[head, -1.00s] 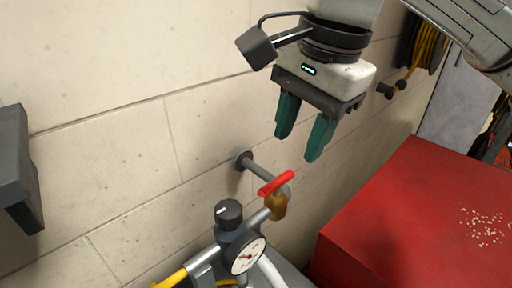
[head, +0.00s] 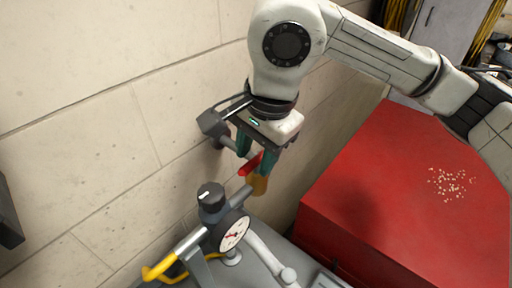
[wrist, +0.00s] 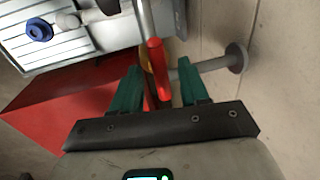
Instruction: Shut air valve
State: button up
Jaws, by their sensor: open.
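The air valve has a red lever handle (head: 250,164) above a brass body (head: 258,184) on a grey pipe by the wall. My gripper (head: 257,165) is over the valve, pointing down, with its green fingers on either side of the red handle. In the wrist view the red handle (wrist: 158,70) lies between the two open fingers (wrist: 160,88), apparently without being clamped. The handle looks roughly in line with the view between the fingers. The brass body is mostly hidden there behind the handle and a finger.
A pressure gauge (head: 234,233) and a black knob (head: 211,196) stand just in front of the valve. A yellow hose (head: 160,270) is at lower left. A red cabinet (head: 400,200) fills the right. The pale block wall (head: 80,110) is close behind the gripper.

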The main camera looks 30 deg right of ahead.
jog(key=shift+f, duration=0.15)
jog(key=shift+c, duration=0.2)
grip_shut()
